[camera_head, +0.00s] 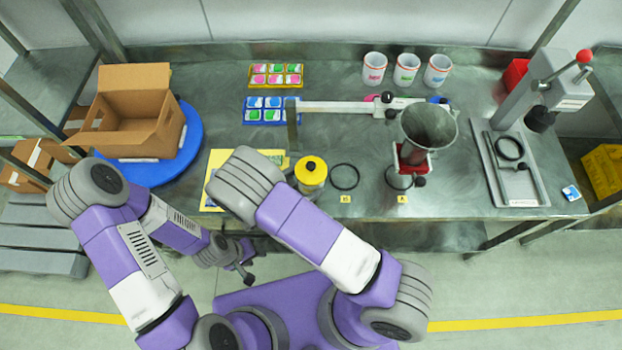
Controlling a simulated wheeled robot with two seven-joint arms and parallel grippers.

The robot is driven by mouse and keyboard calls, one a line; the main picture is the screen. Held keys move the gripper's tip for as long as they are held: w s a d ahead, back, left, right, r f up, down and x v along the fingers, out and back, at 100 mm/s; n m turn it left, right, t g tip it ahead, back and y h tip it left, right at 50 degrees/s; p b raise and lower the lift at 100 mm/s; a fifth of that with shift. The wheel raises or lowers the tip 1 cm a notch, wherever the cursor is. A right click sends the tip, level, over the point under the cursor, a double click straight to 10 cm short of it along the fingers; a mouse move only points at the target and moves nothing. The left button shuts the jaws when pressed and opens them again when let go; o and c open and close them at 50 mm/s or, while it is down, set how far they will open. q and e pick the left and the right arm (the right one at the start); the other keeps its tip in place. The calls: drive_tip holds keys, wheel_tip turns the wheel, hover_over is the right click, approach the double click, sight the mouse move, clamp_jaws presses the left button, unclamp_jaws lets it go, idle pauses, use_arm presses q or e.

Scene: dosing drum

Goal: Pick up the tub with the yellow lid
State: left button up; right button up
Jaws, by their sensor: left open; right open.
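The tub with the yellow lid (311,174) stands upright near the front edge of the steel bench. Its lid has a dark knob, and its side is partly hidden by my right arm. My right arm reaches in from the lower right, with its grey elbow left of the tub. A small grey part that seems to be my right gripper (291,178) shows just left of the tub; the rest is hidden under the arm. My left gripper (246,272) is open and empty, in front of the bench and below-left of the tub.
A black ring (345,177) lies right of the tub. A metal funnel (428,128) stands further right. A yellow sheet (217,163) lies partly under my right arm. A cardboard box (135,110) sits on a blue disc (190,145). Three white cups (407,70) stand at the back.

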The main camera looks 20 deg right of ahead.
drive_tip(key=shift+x, duration=1.05)
drive_tip(key=shift+a, duration=0.1)
drive_tip(key=shift+c, duration=0.2)
drive_tip(key=shift+w, duration=0.1)
drive_tip(key=c, duration=0.7)
drive_tip(key=shift+r, duration=0.1)
